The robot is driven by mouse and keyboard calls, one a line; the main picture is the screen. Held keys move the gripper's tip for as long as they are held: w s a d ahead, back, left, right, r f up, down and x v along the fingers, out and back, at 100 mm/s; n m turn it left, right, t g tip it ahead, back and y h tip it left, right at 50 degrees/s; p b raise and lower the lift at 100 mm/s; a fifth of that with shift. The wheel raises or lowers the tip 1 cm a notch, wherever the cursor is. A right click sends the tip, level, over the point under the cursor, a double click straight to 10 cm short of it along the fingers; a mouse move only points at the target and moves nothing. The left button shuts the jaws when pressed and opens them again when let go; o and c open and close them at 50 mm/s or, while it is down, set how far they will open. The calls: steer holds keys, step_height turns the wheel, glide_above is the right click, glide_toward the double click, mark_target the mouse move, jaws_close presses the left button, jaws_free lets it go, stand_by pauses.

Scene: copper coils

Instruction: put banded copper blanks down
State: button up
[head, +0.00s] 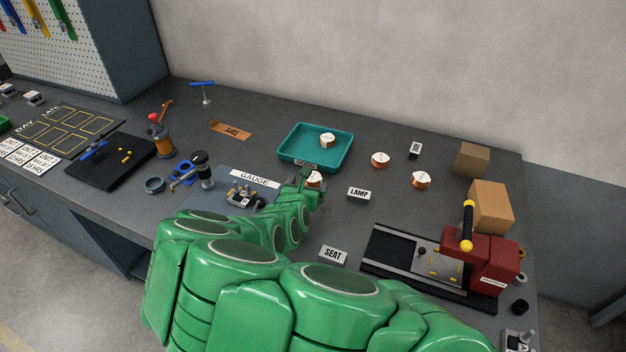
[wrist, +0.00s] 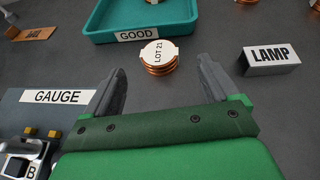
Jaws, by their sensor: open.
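A copper blank with a white "LOT 21" band or label (wrist: 158,52) lies on the bench in front of the GOOD tray. My gripper (wrist: 159,70) is open, with the blank showing between and just past its fingertips; I cannot tell whether they touch. In the head view this blank (head: 316,179) is partly hidden behind my gripper (head: 307,178). Another banded blank (head: 327,140) sits inside the teal tray (head: 290,144), labelled GOOD. Two more banded blanks, one nearer the tray (head: 380,160) and one farther right (head: 421,180), stand on the bench.
The LAMP block (head: 358,194) stands right of my gripper and the GAUGE plate (wrist: 60,110) lies left. The SEAT sign (head: 333,255) and a red-headed fixture (head: 480,262) are nearer the front right. Cardboard boxes (head: 491,206) stand at right. Bare bench lies between tray and LAMP.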

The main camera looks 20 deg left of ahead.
mark_target(313, 177)
steer(key=shift+x, duration=1.1)
steer(key=x, duration=0.2)
steer(key=shift+w+a+f, duration=0.15)
steer(key=shift+w+f, duration=0.05)
steer(key=shift+w, duration=0.1)
steer(key=shift+x, duration=0.75)
steer(key=shift+c, duration=0.3)
steer(key=c, duration=1.3)
step_height(313, 177, up, 32)
steer(key=shift+w, duration=0.2)
